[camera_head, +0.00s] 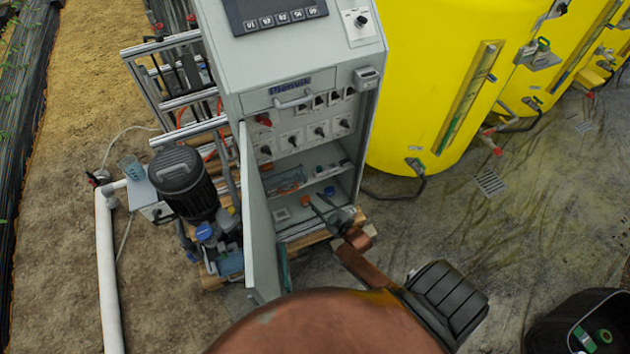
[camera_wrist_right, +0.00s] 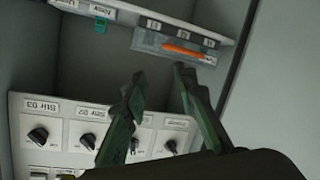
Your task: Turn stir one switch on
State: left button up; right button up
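The cabinet's switch panel (camera_wrist_right: 62,140) shows at the lower left of the right wrist view, with a row of black rotary knobs. Labels reading Stir 03 (camera_wrist_right: 42,105) and Stir 02 (camera_wrist_right: 92,111) appear upside down. The third switch (camera_wrist_right: 134,144) is partly behind a finger; its label is not readable. In the head view the lower switch row (camera_head: 319,131) is small and its labels are unreadable. My right gripper (camera_wrist_right: 158,73) is open and empty, fingers spread in front of the panel; in the head view it (camera_head: 316,203) is at the cabinet's lower opening. My left gripper is out of view.
The open cabinet door (camera_head: 258,215) stands left of my right gripper. Below the switches, a shelf (camera_head: 320,175) holds small items; the wrist view shows an orange tool (camera_wrist_right: 185,50) in a clear holder. A pump motor (camera_head: 182,180) stands left, yellow tanks (camera_head: 430,60) right.

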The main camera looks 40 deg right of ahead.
jog(key=w+a+r+m+t+h+p, duration=0.1)
jog(key=w+r+m, duration=0.15)
jog(key=r, duration=0.45)
jog(key=w+a+r+m+t+p, duration=0.1)
jog(key=w+a+r, duration=0.15)
jog(key=r, duration=0.35)
jog(key=m+h, duration=0.3)
send_near(294, 142)
jog(key=w, duration=0.1)
jog(key=shift+y, duration=0.3)
jog(key=b+x, duration=0.1)
jog(key=x, duration=0.2)
jog(key=b+x, duration=0.2)
jog(key=x, duration=0.1)
jog(key=shift+w+d+f, duration=0.1)
jog(key=shift+d, duration=0.15)
jog(key=shift+w+d+b, duration=0.15)
jog(key=shift+w+b, duration=0.15)
jog(key=shift+w, duration=0.25)
jog(key=shift+r, duration=0.2)
jog(key=shift+c, duration=0.4)
